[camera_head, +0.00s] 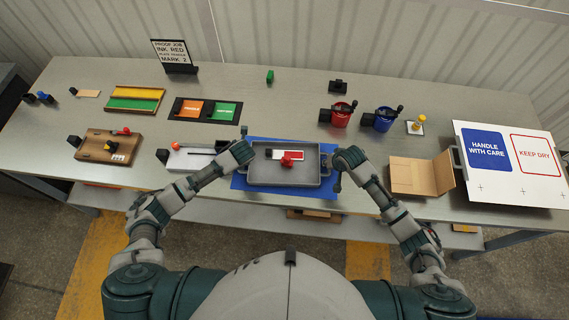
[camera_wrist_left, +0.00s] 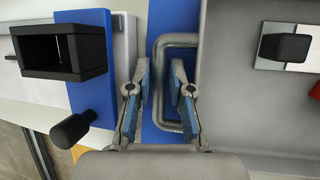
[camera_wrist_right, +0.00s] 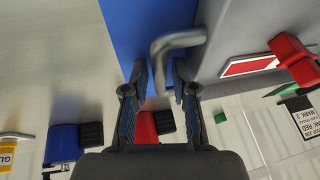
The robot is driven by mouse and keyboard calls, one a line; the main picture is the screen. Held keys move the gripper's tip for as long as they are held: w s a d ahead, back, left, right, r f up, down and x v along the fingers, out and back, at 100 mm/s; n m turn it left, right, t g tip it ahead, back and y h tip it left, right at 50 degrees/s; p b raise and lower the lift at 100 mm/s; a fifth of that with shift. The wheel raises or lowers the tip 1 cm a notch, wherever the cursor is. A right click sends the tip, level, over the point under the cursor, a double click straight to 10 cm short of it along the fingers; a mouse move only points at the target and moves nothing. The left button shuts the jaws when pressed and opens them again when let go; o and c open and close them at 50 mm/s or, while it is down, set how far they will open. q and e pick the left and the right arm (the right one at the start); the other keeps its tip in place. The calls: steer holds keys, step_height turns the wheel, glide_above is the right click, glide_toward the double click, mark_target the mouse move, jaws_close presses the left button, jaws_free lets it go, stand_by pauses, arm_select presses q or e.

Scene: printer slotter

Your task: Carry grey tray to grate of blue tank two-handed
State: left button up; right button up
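The grey tray (camera_head: 262,178) lies on a blue mat (camera_head: 240,184) at the middle of the bench's front, with a bar handle at each end. It holds a red object (camera_head: 288,160) and a white-and-red strip. My left gripper (camera_head: 243,145) is at its left handle; in the left wrist view the open fingers (camera_wrist_left: 161,80) stand either side of the handle bar (camera_wrist_left: 158,95). My right gripper (camera_head: 338,160) is at the right handle (camera_wrist_right: 158,65), its fingers (camera_wrist_right: 160,80) open on either side. Contact cannot be told. The blue tank (camera_head: 383,120) stands behind and right; its grate is not clear.
A red tank (camera_head: 342,116) stands left of the blue one. A cardboard box (camera_head: 415,177) and a white sign board (camera_head: 512,165) lie to the right. A white device (camera_head: 190,160) sits close left of the tray. Bare bench lies between tray and tanks.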

arm_select(q)
jaws_close()
arm_select(e)
jaws_close()
arm_select(q)
steer(key=shift+r, duration=0.1)
